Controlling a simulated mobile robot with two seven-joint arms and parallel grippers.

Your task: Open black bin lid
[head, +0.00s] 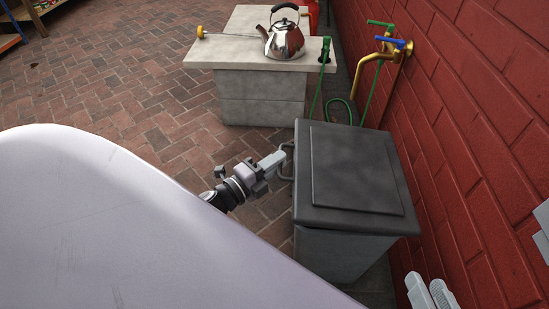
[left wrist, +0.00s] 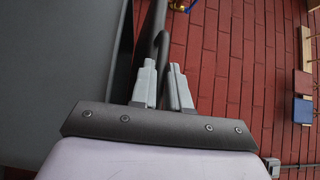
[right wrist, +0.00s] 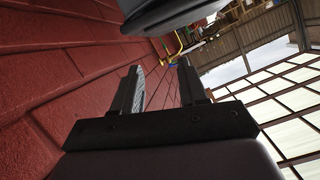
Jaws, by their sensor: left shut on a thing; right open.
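The black bin (head: 345,255) stands against the red wall with its dark lid (head: 355,165) down flat on top. A loop handle (head: 286,160) sticks out from the lid's left side. My left gripper (head: 278,160) is at that handle and shut on it. In the left wrist view the fingers (left wrist: 163,82) close around the dark handle bar (left wrist: 161,45) beside the bin. My right gripper (head: 432,292) is at the lower right of the head view, near the wall and apart from the bin. Its fingers (right wrist: 160,88) are open and empty in the right wrist view.
A stone counter (head: 262,90) behind the bin holds a steel kettle (head: 285,40) and a brass-ended rod (head: 225,34). Brass taps (head: 385,58) with a green hose (head: 318,85) are on the red brick wall (head: 450,110) to the right. Brick paving (head: 120,80) is open at left.

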